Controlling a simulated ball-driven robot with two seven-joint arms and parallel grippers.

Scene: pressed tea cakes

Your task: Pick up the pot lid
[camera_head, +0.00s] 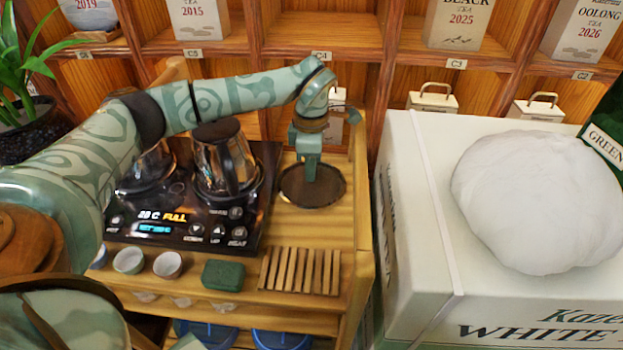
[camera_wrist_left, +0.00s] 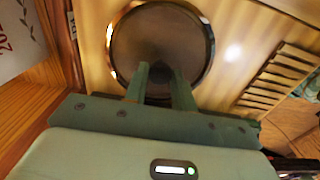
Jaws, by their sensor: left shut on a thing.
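The round dark pot lid (camera_head: 325,196), with a shiny metal rim, is on or just above the wooden tabletop, right of the black stove; I cannot tell whether it touches the wood. It also shows in the left wrist view (camera_wrist_left: 155,28), face on. My left gripper (camera_head: 310,177) points down over its middle. In the left wrist view my left gripper's fingers (camera_wrist_left: 160,88) close in at the lid's centre, shut on its dark knob, which they mostly hide. My right gripper is not in view.
A black stove (camera_head: 188,240) with a glass kettle (camera_head: 225,165) stands left. A slatted wooden rack (camera_head: 300,271), a green block (camera_head: 222,275) and small cups (camera_head: 167,265) line the front. A large white box (camera_head: 410,230) stands right, shelves (camera_head: 390,35) behind.

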